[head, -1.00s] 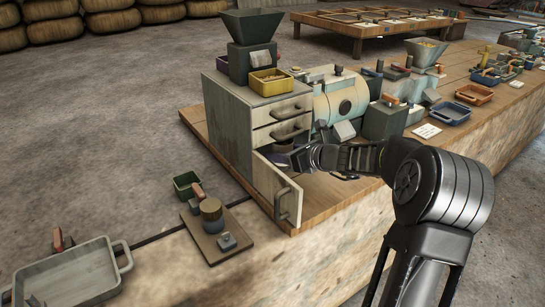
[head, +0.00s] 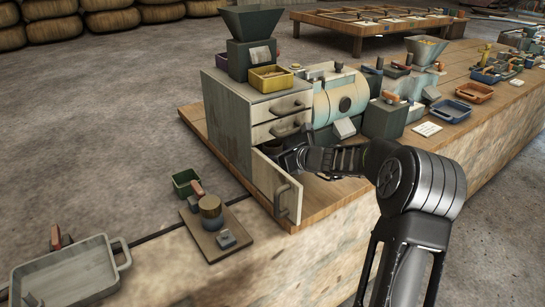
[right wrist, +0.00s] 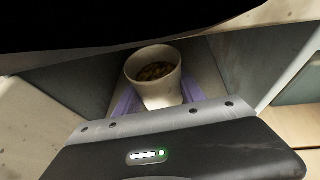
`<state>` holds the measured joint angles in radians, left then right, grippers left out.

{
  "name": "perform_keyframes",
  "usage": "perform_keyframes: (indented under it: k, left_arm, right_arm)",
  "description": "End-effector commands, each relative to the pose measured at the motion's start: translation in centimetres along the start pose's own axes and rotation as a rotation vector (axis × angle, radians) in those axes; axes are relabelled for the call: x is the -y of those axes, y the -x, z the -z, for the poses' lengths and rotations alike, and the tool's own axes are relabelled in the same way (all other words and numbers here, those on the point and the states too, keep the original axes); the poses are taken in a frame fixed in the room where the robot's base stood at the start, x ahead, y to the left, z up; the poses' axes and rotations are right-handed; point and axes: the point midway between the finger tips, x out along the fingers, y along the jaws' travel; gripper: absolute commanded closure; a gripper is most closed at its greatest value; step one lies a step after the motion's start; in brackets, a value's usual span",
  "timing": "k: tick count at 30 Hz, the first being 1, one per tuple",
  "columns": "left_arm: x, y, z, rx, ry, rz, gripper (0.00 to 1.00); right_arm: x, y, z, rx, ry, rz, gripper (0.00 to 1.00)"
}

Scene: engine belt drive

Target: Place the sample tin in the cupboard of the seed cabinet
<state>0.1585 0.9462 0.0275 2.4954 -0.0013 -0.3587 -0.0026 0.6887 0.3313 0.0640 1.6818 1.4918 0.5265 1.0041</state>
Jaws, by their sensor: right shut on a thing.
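The sample tin (right wrist: 156,80) is a pale, round, open-topped tin with dark brownish contents. It stands upright between the purple fingertips of my right gripper (right wrist: 155,100), which is shut on it. In the head view my right gripper (head: 285,158) reaches into the cupboard opening of the seed cabinet (head: 228,122), below the drawers; the tin is mostly hidden there. The cupboard door (head: 271,188) is swung open toward the front, and its top edge partly covers the gripper. Whether the tin touches the cupboard floor cannot be told. My left gripper is not in view.
A yellow tray (head: 270,79) and a dark hopper (head: 249,35) stand on the cabinet. A pale drum machine (head: 342,97) is close to its right. A board with a round block (head: 211,206) and a grey tray (head: 66,276) lie at front left.

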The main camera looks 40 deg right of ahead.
Motion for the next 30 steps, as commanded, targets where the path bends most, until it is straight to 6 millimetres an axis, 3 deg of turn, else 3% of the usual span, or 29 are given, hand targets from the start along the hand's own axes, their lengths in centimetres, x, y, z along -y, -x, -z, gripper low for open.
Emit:
perform_keyframes:
  k: [8,9,16,30]
  left_arm:
    - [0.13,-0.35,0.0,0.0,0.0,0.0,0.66]
    - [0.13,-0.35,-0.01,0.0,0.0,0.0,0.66]
    - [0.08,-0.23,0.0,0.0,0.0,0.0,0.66]
    - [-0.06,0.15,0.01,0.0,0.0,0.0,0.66]
  right_arm:
    - [-0.02,-0.13,0.25,0.001,0.001,0.0,0.98]
    - [-0.01,-0.14,0.29,0.001,0.001,0.0,0.53]
    - [-0.01,-0.09,0.19,0.0,0.001,0.0,0.34]
    - [0.07,0.79,-0.18,0.0,0.001,0.001,0.31]
